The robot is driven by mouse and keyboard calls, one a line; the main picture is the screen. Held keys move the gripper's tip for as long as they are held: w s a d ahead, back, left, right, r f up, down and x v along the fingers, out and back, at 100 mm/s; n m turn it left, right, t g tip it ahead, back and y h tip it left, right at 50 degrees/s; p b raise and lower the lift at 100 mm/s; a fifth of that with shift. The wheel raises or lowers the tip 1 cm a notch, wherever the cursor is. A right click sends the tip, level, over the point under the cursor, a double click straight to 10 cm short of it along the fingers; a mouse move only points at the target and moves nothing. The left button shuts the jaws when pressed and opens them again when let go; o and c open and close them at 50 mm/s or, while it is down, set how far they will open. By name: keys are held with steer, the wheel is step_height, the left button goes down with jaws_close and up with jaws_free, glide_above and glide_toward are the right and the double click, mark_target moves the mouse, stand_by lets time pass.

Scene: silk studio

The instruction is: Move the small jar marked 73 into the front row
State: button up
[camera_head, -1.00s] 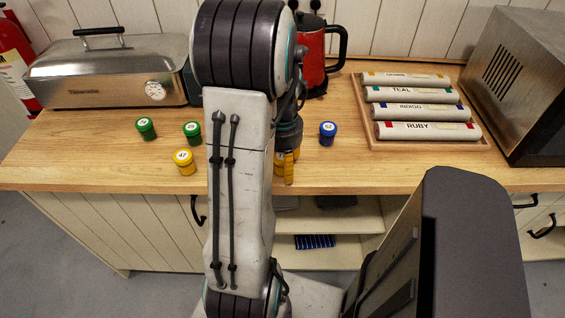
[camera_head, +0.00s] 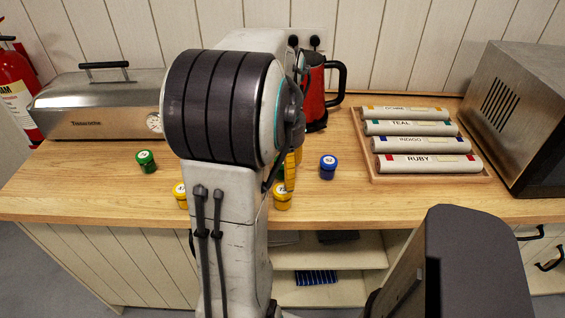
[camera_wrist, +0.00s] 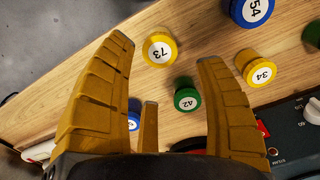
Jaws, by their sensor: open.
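The yellow jar marked 73 (camera_wrist: 160,50) stands on the wooden counter near its front edge in the wrist view. My gripper (camera_wrist: 166,50) is open and empty, and its yellow fingers appear on either side of this jar. I cannot tell its height above it. Behind stand the green jar marked 42 (camera_wrist: 187,98) and the yellow jar marked 34 (camera_wrist: 259,70). The blue jar marked 54 (camera_wrist: 251,10) stands toward the front, farther right. In the head view, a yellow jar (camera_head: 282,198), number unreadable, stands below my gripper finger; my arm hides part of the counter.
In the head view a blue jar (camera_head: 328,167) stands right of my gripper, and a green jar (camera_head: 147,161) far left. A partly hidden yellow jar (camera_head: 180,195) stands front left.

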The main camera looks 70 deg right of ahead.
steer(key=shift+r, duration=1.25)
steer(key=shift+w+r, duration=0.1)
steer(key=shift+w, duration=0.05)
steer(key=w+a+n+t+h, duration=0.1)
steer(key=w+a+n, duration=0.7)
steer(key=w+a, duration=0.7)
steer(key=s+a+f+n+t, duration=0.1)
steer(key=a+n, duration=0.3)
steer(key=a, duration=0.4)
steer(key=s+a+f+n+t+y, duration=0.1)
steer(key=a+n, duration=0.3)
steer(key=a, duration=0.5)
steer(key=shift+s+a+f+n, duration=0.3)
steer(key=shift+n, duration=0.1)
